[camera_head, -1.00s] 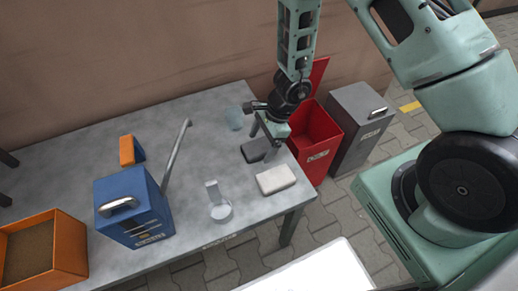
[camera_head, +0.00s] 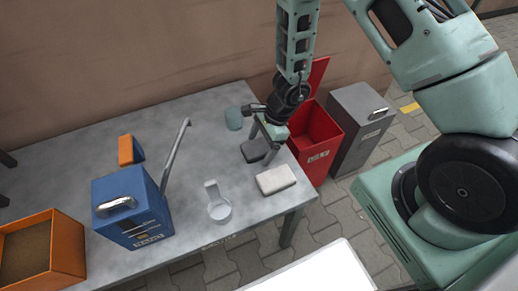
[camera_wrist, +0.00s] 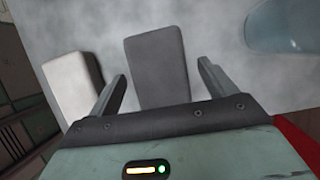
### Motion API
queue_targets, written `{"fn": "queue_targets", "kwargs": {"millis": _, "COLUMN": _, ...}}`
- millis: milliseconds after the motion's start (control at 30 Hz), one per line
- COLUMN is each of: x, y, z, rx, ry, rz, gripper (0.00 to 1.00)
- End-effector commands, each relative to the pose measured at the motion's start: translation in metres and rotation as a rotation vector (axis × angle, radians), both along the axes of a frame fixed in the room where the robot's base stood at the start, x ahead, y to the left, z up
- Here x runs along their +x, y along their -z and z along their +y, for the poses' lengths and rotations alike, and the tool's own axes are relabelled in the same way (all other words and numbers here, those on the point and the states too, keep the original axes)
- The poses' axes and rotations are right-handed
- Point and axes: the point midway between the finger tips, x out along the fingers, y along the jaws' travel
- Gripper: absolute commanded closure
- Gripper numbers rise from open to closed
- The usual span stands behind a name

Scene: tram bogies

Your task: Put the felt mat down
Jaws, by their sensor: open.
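A dark grey slab, which I take to be the felt mat (camera_head: 253,151), lies on the grey table near its right edge. In the wrist view the mat (camera_wrist: 157,66) sits between my two fingers, with a gap on each side. My gripper (camera_head: 263,143) is open and points down at the mat. In the wrist view its fingertips (camera_wrist: 162,70) are apart and hold nothing. Part of the mat is hidden behind the fingers in the head view and behind the gripper body in the wrist view.
A pale block (camera_head: 276,179) lies close beside the mat. A bluish translucent piece (camera_head: 233,118) is behind it. A white scoop-like item (camera_head: 217,203), a blue box (camera_head: 131,209) and an orange bin (camera_head: 68,246) stand leftward. Red (camera_head: 318,143) and grey (camera_head: 359,128) bins stand right.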

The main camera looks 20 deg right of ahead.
Motion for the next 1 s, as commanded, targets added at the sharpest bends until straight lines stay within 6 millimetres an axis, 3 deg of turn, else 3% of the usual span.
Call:
{"fn": "queue_targets", "kwargs": {"millis": 467, "x": -0.0001, "y": 0.0014, "z": 0.0000, "rx": 0.000, "ry": 0.000, "rz": 0.000, "gripper": 0.16}}
{"fn": "queue_targets", "kwargs": {"millis": 633, "x": 0.0000, "y": 0.0014, "z": 0.0000, "rx": 0.000, "ry": 0.000, "rz": 0.000, "gripper": 0.61}}
{"fn": "queue_targets", "kwargs": {"millis": 667, "x": 0.0000, "y": 0.0014, "z": 0.0000, "rx": 0.000, "ry": 0.000, "rz": 0.000, "gripper": 0.64}}
{"fn": "queue_targets", "kwargs": {"millis": 1000, "x": 0.0000, "y": -0.0016, "z": 0.0000, "rx": 0.000, "ry": 0.000, "rz": 0.000, "gripper": 0.68}}
